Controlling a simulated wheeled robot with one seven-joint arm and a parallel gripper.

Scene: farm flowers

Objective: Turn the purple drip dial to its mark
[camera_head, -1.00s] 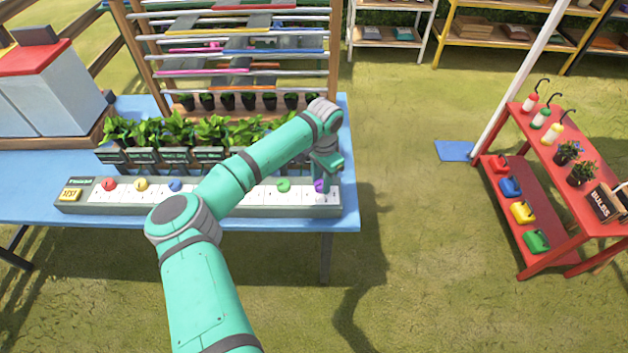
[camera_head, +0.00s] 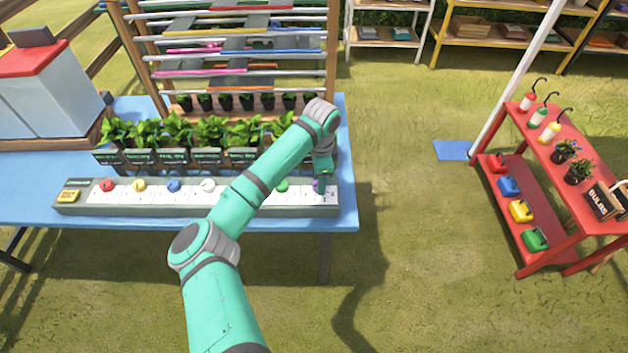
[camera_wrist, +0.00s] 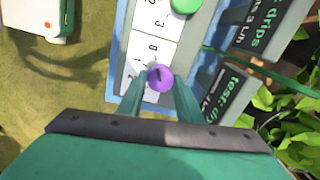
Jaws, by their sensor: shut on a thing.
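The purple drip dial (camera_wrist: 159,79) sits at the right end of the white dial panel (camera_head: 235,198) on the blue table. In the wrist view my gripper (camera_wrist: 161,84) has a finger on each side of the dial and is shut on it. A dark pointer line shows on the dial's top. Printed numbers, among them 0 and 3, show on the panel beside it; which mark the pointer meets is not clear. In the head view my gripper (camera_head: 321,182) points down over the dial and mostly hides it.
The panel's other dials are red (camera_head: 108,185), yellow (camera_head: 139,185), blue (camera_head: 174,185), white (camera_head: 208,184) and green (camera_head: 282,186). A yellow test button (camera_head: 68,196) is at the left end. Potted plants (camera_head: 190,130) and dark label signs stand close behind the panel. Grass lies open in front.

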